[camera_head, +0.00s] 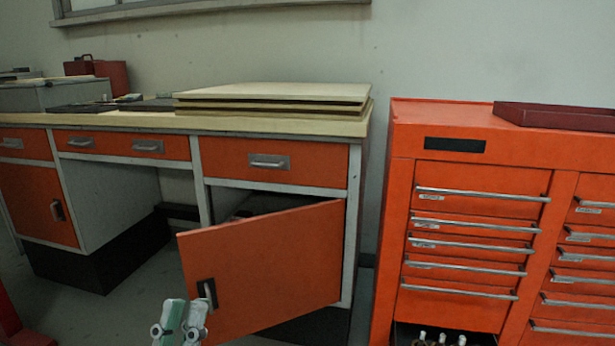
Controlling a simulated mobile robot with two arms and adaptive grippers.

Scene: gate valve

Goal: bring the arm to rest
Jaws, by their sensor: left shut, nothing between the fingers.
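My left gripper (181,322) shows at the bottom edge, left of the middle. Its two pale green and white fingers point up and are together, with nothing held between them. It appears in front of the lower left corner of an open orange cabinet door (265,270), near the dark handle (208,293). I cannot tell whether it touches the door. The rest of this arm is below the picture. No gate valve shows.
An orange workbench with a pale top (60,119) carries stacked boards (270,92). An orange drawer cabinet (455,185) stands at the right with a red tray (555,117) on top. Small pale-topped items (442,338) show at its bottom. Floor shows at left.

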